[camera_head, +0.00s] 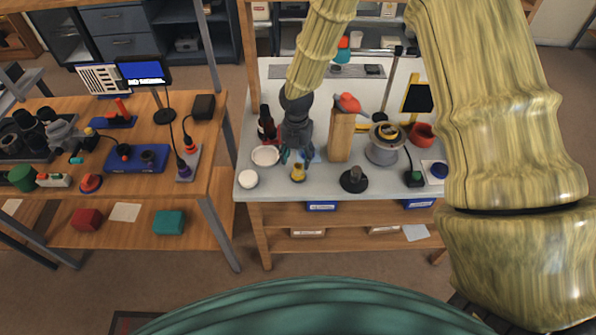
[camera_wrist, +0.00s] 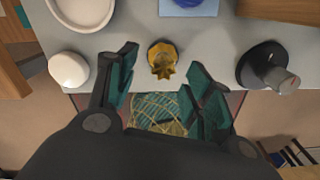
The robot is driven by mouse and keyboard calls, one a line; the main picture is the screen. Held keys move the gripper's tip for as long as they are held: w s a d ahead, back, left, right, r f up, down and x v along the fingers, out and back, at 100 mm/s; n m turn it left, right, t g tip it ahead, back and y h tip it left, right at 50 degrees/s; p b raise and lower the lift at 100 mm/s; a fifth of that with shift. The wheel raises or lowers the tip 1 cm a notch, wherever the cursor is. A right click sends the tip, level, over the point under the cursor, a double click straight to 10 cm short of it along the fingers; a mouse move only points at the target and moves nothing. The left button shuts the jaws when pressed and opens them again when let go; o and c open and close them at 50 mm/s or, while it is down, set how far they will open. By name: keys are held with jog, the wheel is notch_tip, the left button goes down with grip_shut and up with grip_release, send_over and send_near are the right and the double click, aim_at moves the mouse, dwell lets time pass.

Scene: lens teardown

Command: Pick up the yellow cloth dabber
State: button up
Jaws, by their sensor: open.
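The yellow cloth dabber (camera_head: 298,174) stands near the front edge of the pale table, and it also shows in the wrist view (camera_wrist: 163,60) with a dark top. My gripper (camera_head: 296,158) is above the table close behind the dabber in the head view. In the wrist view my gripper (camera_wrist: 160,85) has its teal-padded fingers spread apart, with the dabber beyond the tips, roughly centred between them. Nothing is held. The fingers do not appear to touch the dabber.
A white round object (camera_wrist: 69,70) and a shallow white dish (camera_wrist: 82,12) lie left of the dabber. A black stand (camera_wrist: 266,68) is on its right. A wooden block (camera_head: 341,137) rises behind right. The table's front edge (camera_head: 330,195) is close.

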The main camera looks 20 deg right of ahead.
aim_at(298, 165)
jog(key=shift+s+d+f+p, duration=0.1)
jog(key=shift+f+p, duration=0.45)
jog(key=shift+f, duration=0.35)
jog(key=shift+s+d+f+p, duration=0.1)
jog(key=shift+f+p, duration=0.4)
jog(key=shift+f, duration=1.3)
jog(key=c, duration=1)
jog(key=shift+r+b, duration=0.3)
jog(key=shift+r, duration=0.45)
jog(key=shift+r+b, duration=0.45)
jog(key=shift+r, duration=0.4)
jog(key=s+d+r+b, duration=0.1)
jog(key=s+b, duration=0.4)
jog(key=s, duration=1.1)
jog(key=shift+d+r, duration=0.15)
jog(key=shift+r, duration=0.25)
